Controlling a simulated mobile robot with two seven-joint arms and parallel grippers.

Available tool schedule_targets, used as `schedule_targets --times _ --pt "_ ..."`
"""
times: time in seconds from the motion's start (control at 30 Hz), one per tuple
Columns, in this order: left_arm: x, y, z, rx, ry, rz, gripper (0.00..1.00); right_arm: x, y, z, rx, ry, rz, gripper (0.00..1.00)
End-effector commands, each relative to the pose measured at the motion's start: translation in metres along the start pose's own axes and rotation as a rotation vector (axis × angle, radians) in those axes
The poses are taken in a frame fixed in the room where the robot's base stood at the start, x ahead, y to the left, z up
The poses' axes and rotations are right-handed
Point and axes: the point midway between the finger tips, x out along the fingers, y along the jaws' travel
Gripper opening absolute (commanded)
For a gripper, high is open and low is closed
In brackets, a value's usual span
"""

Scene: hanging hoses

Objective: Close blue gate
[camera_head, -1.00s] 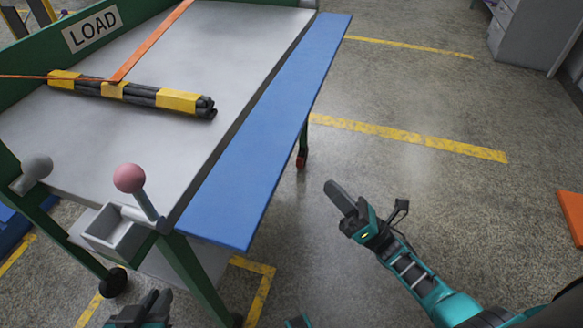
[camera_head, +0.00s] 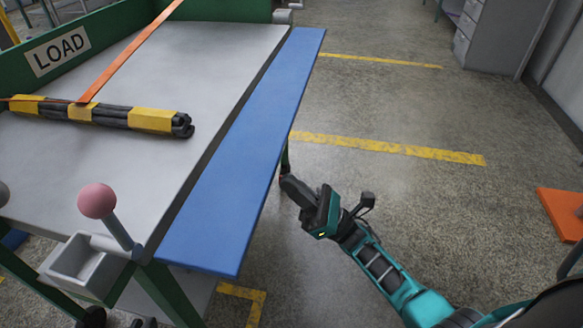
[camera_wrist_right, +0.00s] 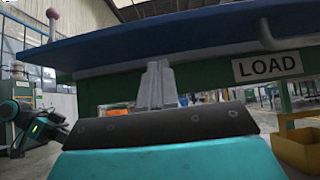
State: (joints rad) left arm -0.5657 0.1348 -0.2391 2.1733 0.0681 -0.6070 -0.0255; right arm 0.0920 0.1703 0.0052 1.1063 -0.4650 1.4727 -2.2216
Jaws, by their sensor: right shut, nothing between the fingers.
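The blue gate (camera_head: 245,155) is a long flat panel. It lies folded out, about level, along the right side of the cart bed. My right gripper (camera_head: 291,188) is shut and empty, just outside the gate's outer edge. In the right wrist view its fingers (camera_wrist_right: 157,84) point up below the underside of the gate (camera_wrist_right: 180,32); I cannot tell whether they touch it. My left gripper (camera_head: 144,322) shows only as a dark tip at the bottom edge, so its jaws are hidden.
The cart bed (camera_head: 190,75) carries a strapped bundle of black hoses (camera_head: 105,116). A pink-knobbed lever (camera_head: 97,201) and a grey tray (camera_head: 75,262) stand at the near corner. The floor to the right is open, with an orange object (camera_head: 562,213) at the far right.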

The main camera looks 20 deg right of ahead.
Motion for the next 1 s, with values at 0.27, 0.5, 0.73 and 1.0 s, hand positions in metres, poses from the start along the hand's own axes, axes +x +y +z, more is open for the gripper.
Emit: schedule_targets --times 0.27,0.5,0.73,1.0 --pt "-0.001 0.0 0.005 -0.003 -0.01 -0.001 0.15 0.027 0.0 0.02 -0.002 0.0 0.001 0.0" --pt "-0.001 0.0 0.005 -0.003 -0.01 -0.001 0.15 0.035 0.0 0.028 0.0 0.001 -0.001 0.0" --pt "0.0 -0.001 0.003 -0.001 -0.006 -0.002 0.15 0.036 0.0 0.029 0.0 0.001 -0.001 0.0" --pt "-0.002 -0.001 -0.005 0.001 0.002 -0.003 0.15 0.038 -0.001 0.032 -0.001 0.015 0.0 0.0"
